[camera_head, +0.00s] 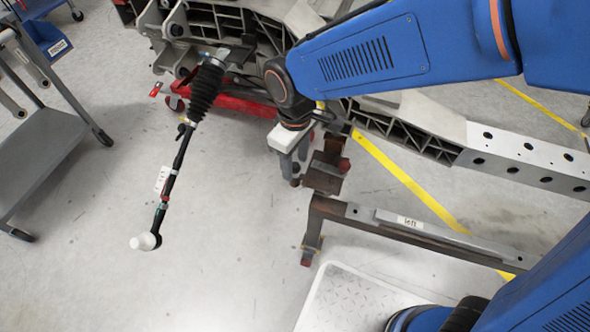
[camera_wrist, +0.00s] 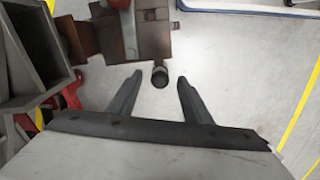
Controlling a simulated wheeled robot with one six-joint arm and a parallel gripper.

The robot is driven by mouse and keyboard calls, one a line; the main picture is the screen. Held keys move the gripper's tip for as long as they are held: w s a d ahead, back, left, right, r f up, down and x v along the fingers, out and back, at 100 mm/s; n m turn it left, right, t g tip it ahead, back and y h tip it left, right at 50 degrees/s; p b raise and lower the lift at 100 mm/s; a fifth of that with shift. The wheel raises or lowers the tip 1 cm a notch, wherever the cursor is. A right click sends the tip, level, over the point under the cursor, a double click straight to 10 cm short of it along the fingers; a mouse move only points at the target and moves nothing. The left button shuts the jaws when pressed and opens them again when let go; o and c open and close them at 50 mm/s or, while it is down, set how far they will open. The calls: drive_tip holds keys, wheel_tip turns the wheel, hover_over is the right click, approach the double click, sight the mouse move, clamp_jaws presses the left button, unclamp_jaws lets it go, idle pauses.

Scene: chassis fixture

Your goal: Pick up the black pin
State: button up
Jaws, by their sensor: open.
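The black pin (camera_wrist: 159,75) shows in the wrist view as a short dark cylinder with a round end. It sits at the edge of a rusty brown fixture block (camera_wrist: 145,38). My gripper (camera_wrist: 156,82) is open, with one finger on either side of the pin and visible gaps between. Whether the pin is at finger depth is hard to tell. In the head view my gripper (camera_head: 295,172) points down beside the brown fixture block (camera_head: 325,172). The pin cannot be made out there.
A steel stand (camera_head: 345,211) labelled "left" carries the fixture. A grey chassis casting (camera_head: 405,125) with a red part (camera_head: 240,103) lies behind my gripper. A black-booted rod (camera_head: 178,165) hangs left. A grey cart (camera_head: 40,150) stands far left. Open floor lies between.

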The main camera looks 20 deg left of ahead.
drive_tip(key=shift+c, duration=0.4)
clamp_jaws()
wheel_tip(320, 180, up, 10)
idle(0.4)
wheel_tip(320, 180, up, 8)
idle(1.6)
drive_tip(key=shift+f, duration=0.1)
